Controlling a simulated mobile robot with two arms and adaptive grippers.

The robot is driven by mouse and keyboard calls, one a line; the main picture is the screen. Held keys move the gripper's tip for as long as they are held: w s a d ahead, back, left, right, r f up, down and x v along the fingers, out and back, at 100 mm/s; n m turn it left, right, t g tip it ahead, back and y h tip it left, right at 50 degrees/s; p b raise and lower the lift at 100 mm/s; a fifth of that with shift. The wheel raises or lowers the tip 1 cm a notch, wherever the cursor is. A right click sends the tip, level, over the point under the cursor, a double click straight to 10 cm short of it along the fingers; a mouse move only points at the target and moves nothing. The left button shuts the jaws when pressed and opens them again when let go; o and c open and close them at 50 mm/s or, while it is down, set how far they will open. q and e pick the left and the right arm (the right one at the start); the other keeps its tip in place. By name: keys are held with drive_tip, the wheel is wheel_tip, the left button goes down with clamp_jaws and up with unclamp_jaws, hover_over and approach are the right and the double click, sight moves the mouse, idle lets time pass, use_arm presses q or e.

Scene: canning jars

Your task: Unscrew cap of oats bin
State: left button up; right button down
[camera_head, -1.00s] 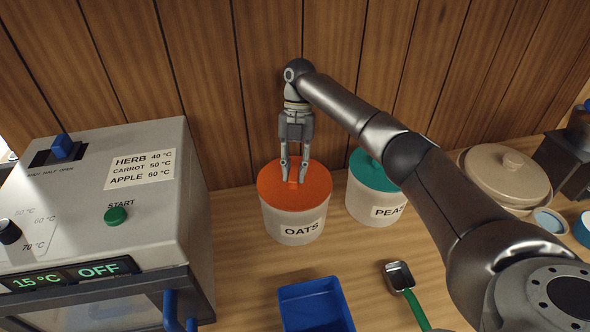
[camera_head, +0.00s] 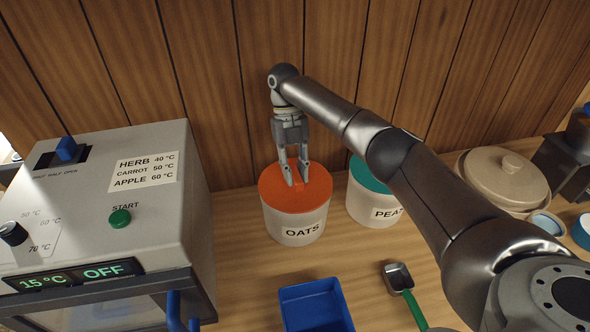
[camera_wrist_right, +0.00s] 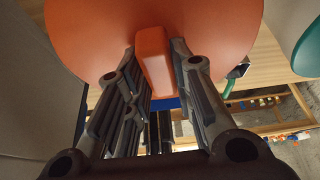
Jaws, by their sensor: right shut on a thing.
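The oats bin (camera_head: 298,226) is a white tub labelled OATS standing on the wooden counter. Its orange cap (camera_head: 277,199) sits on top and also fills the top of the right wrist view (camera_wrist_right: 90,30). A raised orange grip bar (camera_wrist_right: 153,62) stands up from the cap's middle. My right gripper (camera_head: 296,181) reaches down from above and is shut on this bar, one finger on each side. The right fingers look turned and tilted over the cap. My left gripper is not in view.
A peas bin (camera_head: 378,212) with a teal cap stands close to the right. A grey dryer-like machine (camera_head: 150,235) stands at the left. A blue tray (camera_head: 315,305) and a green-handled scoop (camera_head: 398,277) lie in front. The wooden wall (camera_head: 210,90) is close behind.

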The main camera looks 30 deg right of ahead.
sight(295, 173)
drive_tip(key=shift+a+n+h+p, duration=0.15)
drive_tip(key=shift+n+h+p, duration=0.3)
drive_tip(key=shift+n, duration=0.65)
drive_tip(key=shift+f+n+h, duration=0.15)
drive_tip(key=shift+n+h, duration=0.2)
drive_tip(key=shift+n, duration=0.65)
drive_tip(key=c, duration=1.2)
unclamp_jaws()
drive_tip(key=shift+o, duration=0.2)
drive_tip(key=shift+r, duration=0.4)
wheel_tip(295, 173, up, 9)
drive_tip(key=shift+r, duration=0.15)
